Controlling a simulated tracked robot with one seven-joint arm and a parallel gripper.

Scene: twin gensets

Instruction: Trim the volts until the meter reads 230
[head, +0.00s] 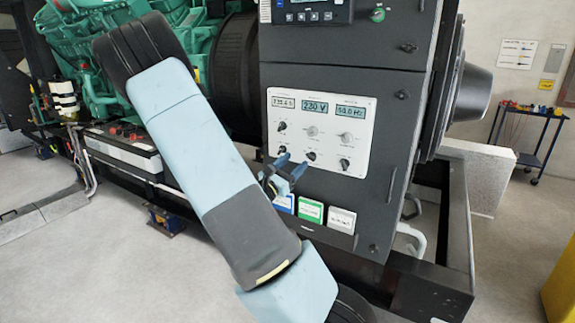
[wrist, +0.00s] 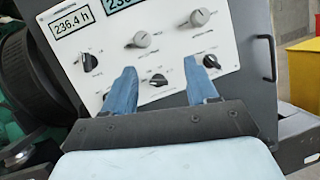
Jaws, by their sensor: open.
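The white meter panel (head: 355,110) on the dark cabinet has three displays. The middle meter (head: 315,107) reads 230 V in the head view. Below the displays are two rows of knobs, with labels too small to read. My gripper (wrist: 160,68) is open, its two blue fingers spread and pointing at the panel. In the wrist view, the black lower middle knob (wrist: 158,80) shows between the fingers, with nothing visibly gripped. My gripper (head: 291,164) also shows in the head view by the panel's lower left. Contact with any knob cannot be told.
A left display (wrist: 72,21) reads 236.4 h. A grey upper middle knob (wrist: 142,39) and a black lower right knob (wrist: 211,61) are close by. Coloured plates (head: 311,210) sit below the panel. A cabinet handle (head: 392,183) stands out at right.

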